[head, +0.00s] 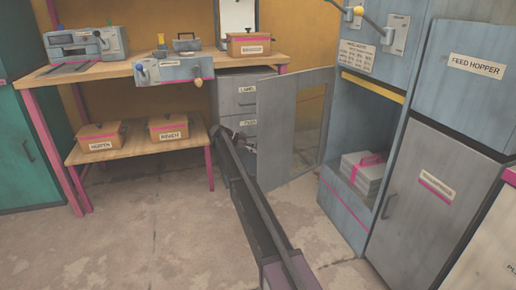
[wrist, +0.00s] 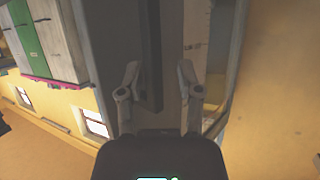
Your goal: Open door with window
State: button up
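The grey door with a window (head: 283,150) stands swung out from the left side of the blue press cabinet. The window (head: 309,115) is in its upper part, with the yellow wall showing through. My gripper (head: 246,143) is by the door's free left edge, small and partly hidden by my arm. In the wrist view my gripper (wrist: 159,75) has its two fingers apart.
The cabinet opening (head: 372,120) is exposed, with grey stacked plates (head: 361,172) at the bottom. A drawer cabinet (head: 238,97) stands behind my gripper. A wooden workbench (head: 125,70) is at left. Below the door is bare concrete floor (head: 305,220).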

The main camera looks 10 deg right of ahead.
jog(key=shift+s+a, duration=0.1)
jog(key=c, duration=0.3)
jog(key=shift+s+a, duration=0.1)
jog(key=shift+a, duration=0.15)
grip_shut()
jog(key=s+d+r+n+t+y+p, duration=0.15)
jog(key=s+n+y+p, duration=0.7)
jog(key=s, duration=1.65)
jog(key=s+d+r+n+t+y+p, duration=0.1)
jog(key=s+d+n+t+y+p, duration=0.3)
jog(key=s+n, duration=1.45)
jog(key=w+d+r+m+t+h, duration=0.3)
jog(key=w+d+r+m+t, duration=0.25)
jog(key=w, duration=0.25)
jog(key=w+d+r+m+t+h, duration=0.3)
jog(key=w+d+r+m+t, duration=0.15)
jog(key=w+d, duration=0.3)
jog(key=w+a+r+n+t+y, duration=0.2)
jog(key=w+a+r+t+y, duration=0.1)
jog(key=w+r+t+y, duration=0.3)
jog(key=w+a+n+g+y, duration=0.1)
jog(key=a+n+g+y, duration=0.1)
jog(key=a+n+y, duration=0.4)
jog(key=shift+w+a+n+g+y+b, duration=0.15)
jog(key=shift+w+n+g+y+b, duration=0.2)
jog(key=shift+n+y, duration=1.05)
